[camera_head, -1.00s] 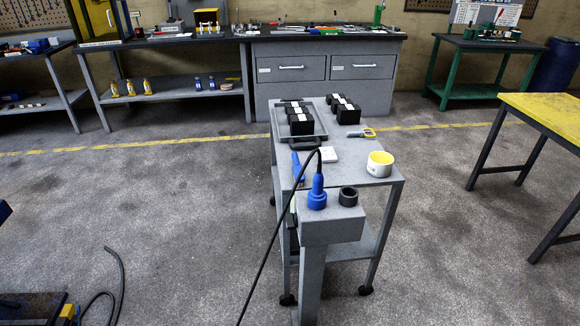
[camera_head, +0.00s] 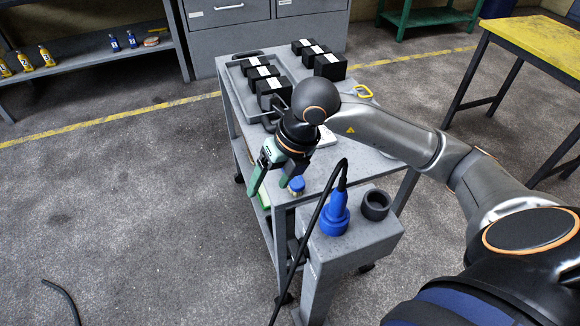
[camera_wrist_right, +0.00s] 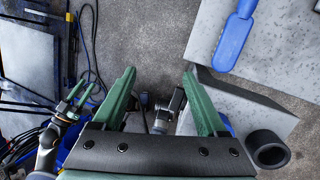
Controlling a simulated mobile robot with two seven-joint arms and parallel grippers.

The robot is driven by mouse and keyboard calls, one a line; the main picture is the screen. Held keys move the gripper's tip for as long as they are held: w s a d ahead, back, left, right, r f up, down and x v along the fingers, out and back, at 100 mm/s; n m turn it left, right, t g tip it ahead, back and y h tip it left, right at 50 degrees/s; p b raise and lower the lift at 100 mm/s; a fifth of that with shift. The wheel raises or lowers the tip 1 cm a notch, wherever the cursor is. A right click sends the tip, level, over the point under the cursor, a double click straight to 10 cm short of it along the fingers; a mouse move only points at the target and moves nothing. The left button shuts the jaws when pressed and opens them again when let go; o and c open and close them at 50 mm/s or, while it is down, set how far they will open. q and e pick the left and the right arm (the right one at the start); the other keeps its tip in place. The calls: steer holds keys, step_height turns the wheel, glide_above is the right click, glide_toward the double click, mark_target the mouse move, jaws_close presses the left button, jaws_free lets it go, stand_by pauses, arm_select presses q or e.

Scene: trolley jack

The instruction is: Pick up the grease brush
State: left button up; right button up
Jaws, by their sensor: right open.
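The grease brush is mostly hidden behind my right gripper in the head view; a blue piece (camera_head: 297,183), apparently part of it, shows near the trolley's front left edge. In the right wrist view the blue brush (camera_wrist_right: 236,40) lies on the grey top at upper right, clear of the fingers. My right gripper (camera_head: 276,182) has its green fingers apart and empty, pointing down near the trolley's left front edge. Its fingers (camera_wrist_right: 159,75) frame mostly floor in the wrist view. What looks like my left gripper (camera_wrist_right: 76,98) shows small at left there; its jaw state is unclear.
A blue plug-like tool (camera_head: 335,213) with a black cable and a black ring (camera_head: 375,204) stand on the post at the trolley's front. Black boxes (camera_head: 330,66) and a grey tray (camera_head: 232,76) are at the back.

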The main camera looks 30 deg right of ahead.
steer(key=w+d+r+m+t+h, duration=0.1)
steer(key=w+d+r+m+h, duration=0.2)
steer(key=d, duration=0.5)
steer(key=shift+n+h, duration=0.4)
steer(key=shift+n, duration=0.2)
steer(key=x, duration=0.6)
steer(key=shift+d, duration=0.15)
steer(key=shift+x, duration=3.25)
steer(key=shift+w+r, duration=0.1)
steer(key=shift+w, duration=0.05)
steer(key=shift+t, duration=0.3)
jaws_close()
